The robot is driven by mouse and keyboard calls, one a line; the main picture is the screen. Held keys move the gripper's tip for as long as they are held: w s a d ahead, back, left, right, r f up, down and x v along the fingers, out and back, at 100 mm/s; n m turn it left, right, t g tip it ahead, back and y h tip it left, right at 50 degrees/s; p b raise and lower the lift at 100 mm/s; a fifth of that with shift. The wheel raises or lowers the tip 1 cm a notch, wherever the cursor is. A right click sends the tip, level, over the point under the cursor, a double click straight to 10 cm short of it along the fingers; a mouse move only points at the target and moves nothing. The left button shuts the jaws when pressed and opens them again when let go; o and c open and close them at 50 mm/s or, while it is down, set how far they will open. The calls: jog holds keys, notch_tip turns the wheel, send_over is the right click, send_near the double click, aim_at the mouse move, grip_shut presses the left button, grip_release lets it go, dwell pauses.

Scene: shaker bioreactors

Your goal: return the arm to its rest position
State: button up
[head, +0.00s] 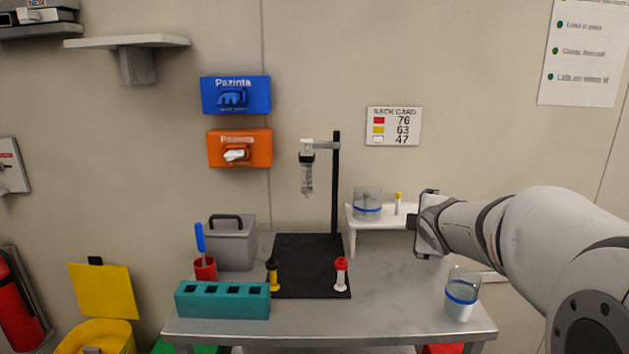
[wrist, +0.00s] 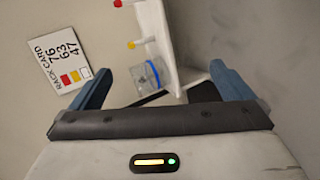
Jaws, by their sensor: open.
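My arm reaches in from the right edge in the head view. My gripper (head: 421,222) is above the right part of the bench, just right of the small white shelf (head: 352,237). In the wrist view my gripper (wrist: 165,78) shows its two blue fingers spread wide, with nothing held between them. A clear vessel with a blue band (wrist: 150,76) shows beyond the fingers, apart from them. It stands on the white shelf in the head view (head: 367,204), beside a yellow-capped vial (head: 398,203).
A second blue-banded vessel (head: 461,297) stands on the bench (head: 400,297) below my arm. A black stand (head: 336,185) holds a syringe-like part. A teal rack (head: 222,300) and grey box (head: 231,243) are at left. The rack card (head: 393,126) hangs on the wall.

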jog(key=s+a+f+m+g+p, duration=0.1)
jog(key=s+a+f+m+g, duration=0.2)
jog(key=s, duration=0.7)
jog(key=s+a+f+m+g+y+p, duration=0.1)
jog(key=s+a+f+m+g, duration=0.1)
jog(key=s+m, duration=0.5)
jog(key=s+a+f+m+g+y+p, duration=0.1)
jog(key=s+a+f+m+g, duration=0.2)
jog(key=s, duration=1)
jog(key=shift+s+a+f+m+g, duration=0.15)
jog(key=shift+a+f+m+g, duration=0.15)
jog(key=shift+f+m+g, duration=0.5)
